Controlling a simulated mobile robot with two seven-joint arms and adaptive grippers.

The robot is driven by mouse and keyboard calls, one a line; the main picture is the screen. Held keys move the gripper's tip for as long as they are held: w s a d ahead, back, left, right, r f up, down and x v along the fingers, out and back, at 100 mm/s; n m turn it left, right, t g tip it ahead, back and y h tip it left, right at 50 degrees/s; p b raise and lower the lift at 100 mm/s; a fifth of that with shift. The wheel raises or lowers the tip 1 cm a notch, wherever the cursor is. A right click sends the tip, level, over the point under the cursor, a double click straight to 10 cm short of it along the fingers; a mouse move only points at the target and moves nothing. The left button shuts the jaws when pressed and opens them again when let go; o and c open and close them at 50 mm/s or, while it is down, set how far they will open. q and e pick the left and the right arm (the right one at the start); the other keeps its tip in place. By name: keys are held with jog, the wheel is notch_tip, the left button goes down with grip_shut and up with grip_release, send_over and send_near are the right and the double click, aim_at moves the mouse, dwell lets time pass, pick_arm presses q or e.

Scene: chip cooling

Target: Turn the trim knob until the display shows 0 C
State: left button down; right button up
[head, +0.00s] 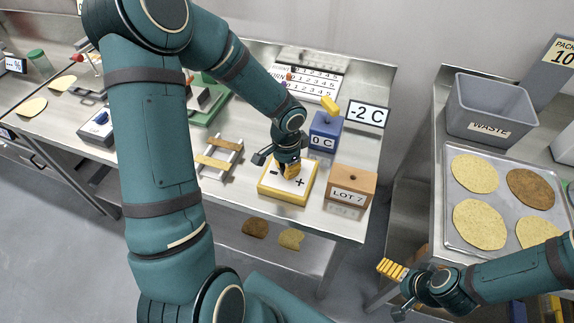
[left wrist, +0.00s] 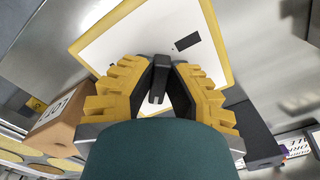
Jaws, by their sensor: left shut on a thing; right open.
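The yellow-rimmed trim panel (head: 268,190) has a white face marked minus and plus; it also shows in the left wrist view (left wrist: 220,60). My left gripper (head: 288,168) points down at the middle of this face, shut on the trim knob, which the fingers mostly hide. In the left wrist view my left gripper (left wrist: 158,85) has its yellow fingers angled together around a dark piece, apparently the knob. The display (head: 367,114) reads -2 C. A blue box (head: 324,130) beside it carries a 0 C label. My right gripper (head: 393,275) is open and away from the panel.
A wooden LOT 7 box (head: 352,186) stands close right of the panel. A metal rack (head: 218,158) lies to its left. Across a gap, another table holds a grey waste bin (head: 490,105) and a tray (head: 455,152) of round chips.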

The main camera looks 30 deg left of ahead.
pick_arm(q)
jog(key=m+p, duration=0.1)
jog(key=m, duration=0.3)
jog(key=shift+a+m+p, duration=0.1)
jog(key=shift+m+p, duration=0.2)
jog(key=shift+w+m+p, duration=0.15)
jog(key=shift+m+p, duration=0.95)
jog(key=shift+m, duration=1.5)
jog(key=shift+f, duration=0.1)
jog(key=c, duration=0.9)
grip_release()
jog(key=shift+c, duration=0.2)
jog(key=shift+w, duration=0.1)
notch_tip(320, 180, up, 12)
